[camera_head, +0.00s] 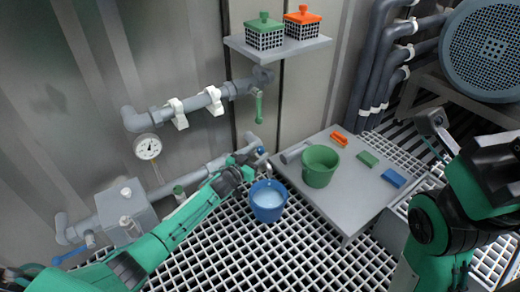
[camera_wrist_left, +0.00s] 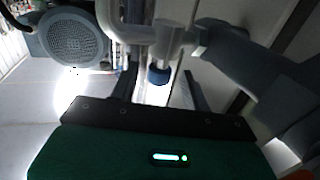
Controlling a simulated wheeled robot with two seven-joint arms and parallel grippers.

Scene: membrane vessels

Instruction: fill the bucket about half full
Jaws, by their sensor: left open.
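A blue bucket (camera_head: 268,207) stands upright on the floor grating below the wall pipe's end. Its inside shows a pale surface; I cannot tell how deep any liquid is. A green bucket (camera_head: 320,172) stands on the low grey table. My left gripper (camera_head: 253,160) is open beside a blue knob (camera_head: 261,151) at the pipe's end, above the blue bucket. In the left wrist view the blue knob (camera_wrist_left: 158,76) appears between the open fingers (camera_wrist_left: 157,90); I see no grip on it. My right arm is at the right edge; its gripper's (camera_head: 437,135) jaw state is unclear.
The grey table (camera_head: 345,208) also holds an orange item (camera_head: 339,139), a green block (camera_head: 367,158) and a blue block (camera_head: 393,177). A green lever (camera_head: 258,106) hangs from the upper pipe. A gauge (camera_head: 147,146) sits at left. Grating (camera_head: 280,262) in front is clear.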

